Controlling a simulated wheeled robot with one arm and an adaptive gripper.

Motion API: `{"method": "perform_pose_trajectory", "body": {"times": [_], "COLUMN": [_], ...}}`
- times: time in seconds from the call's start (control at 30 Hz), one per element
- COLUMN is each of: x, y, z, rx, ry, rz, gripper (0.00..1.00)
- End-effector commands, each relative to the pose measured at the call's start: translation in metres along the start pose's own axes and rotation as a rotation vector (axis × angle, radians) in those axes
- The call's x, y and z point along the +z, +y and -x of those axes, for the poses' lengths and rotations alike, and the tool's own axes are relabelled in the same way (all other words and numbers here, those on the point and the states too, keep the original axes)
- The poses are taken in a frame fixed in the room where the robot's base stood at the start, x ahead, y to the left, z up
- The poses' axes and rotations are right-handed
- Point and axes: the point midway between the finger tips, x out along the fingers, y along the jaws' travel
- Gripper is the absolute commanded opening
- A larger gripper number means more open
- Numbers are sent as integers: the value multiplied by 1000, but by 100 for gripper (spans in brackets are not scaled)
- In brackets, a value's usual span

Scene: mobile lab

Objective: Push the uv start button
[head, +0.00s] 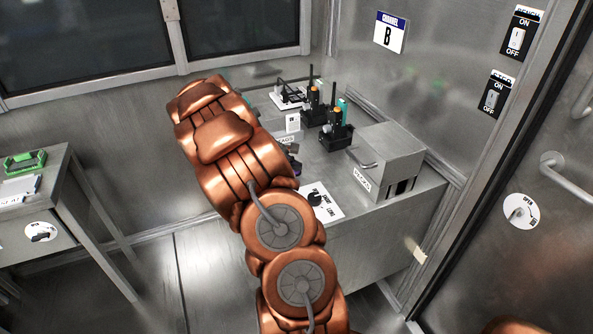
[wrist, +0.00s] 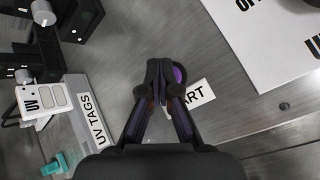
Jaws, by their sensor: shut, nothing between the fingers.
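In the wrist view, a round purple button (wrist: 179,74) with a dark rim shows just right of my fingertips, partly hidden behind them. A white label (wrist: 193,95) beside it reads "ART", its left part covered by a finger. My gripper (wrist: 163,72) is shut and empty, with its tips overlapping the button's left side in the picture. I cannot tell whether they touch it. In the head view, my copper arm reaches over the steel table (head: 377,225) and hides most of the gripper and the button.
A "UV TAGS" bin (wrist: 97,122) and a white UV device (wrist: 38,100) lie left in the wrist view. A white sign (wrist: 270,45) is upper right. In the head view, radios (head: 335,122) stand in chargers behind a steel box (head: 387,160). Another table (head: 85,190) is at left.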

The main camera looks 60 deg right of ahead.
Motion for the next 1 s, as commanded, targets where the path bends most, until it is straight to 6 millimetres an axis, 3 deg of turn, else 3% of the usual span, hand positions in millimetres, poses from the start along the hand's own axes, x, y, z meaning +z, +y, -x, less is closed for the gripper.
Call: {"method": "perform_pose_trajectory", "body": {"times": [0.53,1.0], "x": [-1,8], "y": [-1,8], "z": [-1,12], "rx": [-1,0], "ry": [0,0], "rz": [0,1], "gripper": [0,0]}}
